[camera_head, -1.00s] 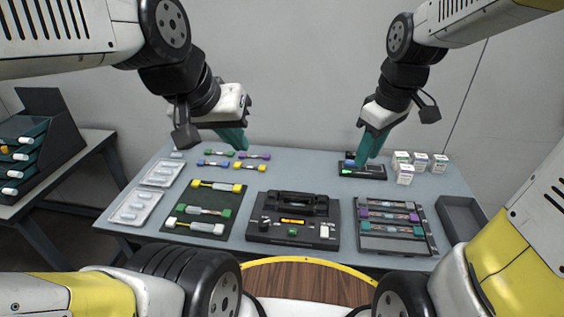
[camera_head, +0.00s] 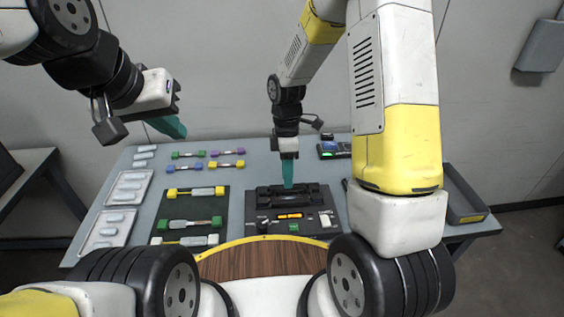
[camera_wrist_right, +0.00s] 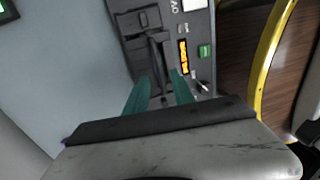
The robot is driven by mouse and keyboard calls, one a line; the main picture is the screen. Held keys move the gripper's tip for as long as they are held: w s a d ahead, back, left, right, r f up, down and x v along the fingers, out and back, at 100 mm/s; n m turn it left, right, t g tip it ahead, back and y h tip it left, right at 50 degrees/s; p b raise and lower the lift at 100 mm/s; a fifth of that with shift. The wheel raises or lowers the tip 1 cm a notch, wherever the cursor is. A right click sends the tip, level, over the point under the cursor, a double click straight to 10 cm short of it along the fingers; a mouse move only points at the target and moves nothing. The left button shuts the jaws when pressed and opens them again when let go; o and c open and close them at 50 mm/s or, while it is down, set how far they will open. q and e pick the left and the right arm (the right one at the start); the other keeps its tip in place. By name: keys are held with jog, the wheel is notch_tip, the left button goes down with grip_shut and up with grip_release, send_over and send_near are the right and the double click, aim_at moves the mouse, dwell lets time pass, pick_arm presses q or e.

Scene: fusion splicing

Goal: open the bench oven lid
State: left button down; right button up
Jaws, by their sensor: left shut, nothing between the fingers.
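A black bench unit (camera_head: 262,222) with an orange display and a green button stands at the front middle of the table; it appears to be the bench oven. Its dark lid with a raised bar (camera_wrist_right: 156,60) lies closed on top. My right gripper (camera_head: 288,186) points down at this lid from above. In the right wrist view its two teal fingers (camera_wrist_right: 160,78) are apart, with the bar running toward the gap between them. Contact cannot be told. My left gripper (camera_head: 180,132) is shut and empty, raised over the back left of the table.
A dark mat (camera_head: 222,200) with capped pieces lies left of the unit, and white blister trays (camera_head: 101,228) are further left. Several coloured pieces (camera_head: 188,154) lie behind the mat. A small black device (camera_head: 327,150) is at the back right. My right arm hides much of the table's right side.

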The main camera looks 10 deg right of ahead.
jog(key=shift+s+f, duration=0.2)
jog(key=shift+f, duration=0.8)
grip_shut()
dwell(0.7)
